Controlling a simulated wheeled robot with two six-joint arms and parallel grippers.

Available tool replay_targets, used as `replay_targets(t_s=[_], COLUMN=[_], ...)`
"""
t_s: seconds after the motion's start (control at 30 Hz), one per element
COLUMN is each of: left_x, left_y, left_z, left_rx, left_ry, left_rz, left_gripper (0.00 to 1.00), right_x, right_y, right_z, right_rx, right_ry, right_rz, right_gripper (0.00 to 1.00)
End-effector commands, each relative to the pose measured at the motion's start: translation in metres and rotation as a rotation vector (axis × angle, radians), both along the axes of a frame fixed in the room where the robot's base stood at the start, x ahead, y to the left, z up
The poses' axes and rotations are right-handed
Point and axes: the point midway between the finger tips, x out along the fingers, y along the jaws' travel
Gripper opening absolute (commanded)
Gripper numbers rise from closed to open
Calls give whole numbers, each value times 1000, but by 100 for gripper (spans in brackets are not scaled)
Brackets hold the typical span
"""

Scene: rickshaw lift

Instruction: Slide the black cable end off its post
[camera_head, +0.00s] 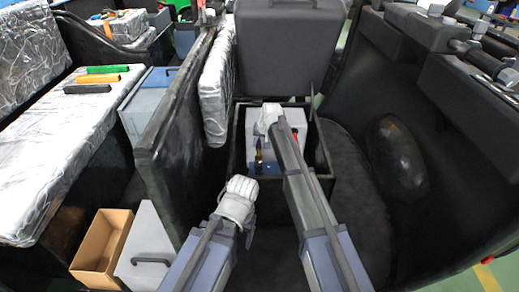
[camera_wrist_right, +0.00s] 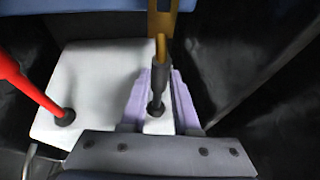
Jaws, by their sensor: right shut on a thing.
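The black cable end (camera_wrist_right: 157,92) stands in the middle of the right wrist view, above the light grey battery top (camera_wrist_right: 90,75). My right gripper (camera_wrist_right: 160,105) has its two purple fingers on either side of it and is shut on it. The post under it is hidden. A red rod-like cable end (camera_wrist_right: 30,85) with a black foot stands on the battery top at the left. In the head view my right arm reaches into the black box (camera_head: 325,150) and hides much of the battery (camera_head: 292,118).
The box's dark lid (camera_head: 290,45) stands open behind it. A dark panel (camera_head: 170,135) rises at the left of the box. A cardboard box (camera_head: 102,240) and a grey case (camera_head: 150,245) lie beyond it. Black, orange and green objects lie on a silver-covered seat (camera_head: 60,135).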

Motion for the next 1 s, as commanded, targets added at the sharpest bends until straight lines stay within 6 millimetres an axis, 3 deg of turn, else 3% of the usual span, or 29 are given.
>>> replay_targets(t_s=[0.23,0.27,0.5,1.0], left_x=[0,0,0,0], left_y=[0,0,0,0], left_z=[0,0,0,11], left_rx=[0,0,0,-1], left_ry=[0,0,0,0], left_rz=[0,0,0,0], left_gripper=[72,72,72,72], right_x=[5,6,4,-1], right_y=[0,0,0,-2], right_z=[1,1,1,11], right_rx=[1,1,1,1], right_ry=[-12,-13,-10,-7], right_rz=[-2,-2,-2,-1], right_gripper=[0,32,58,60])
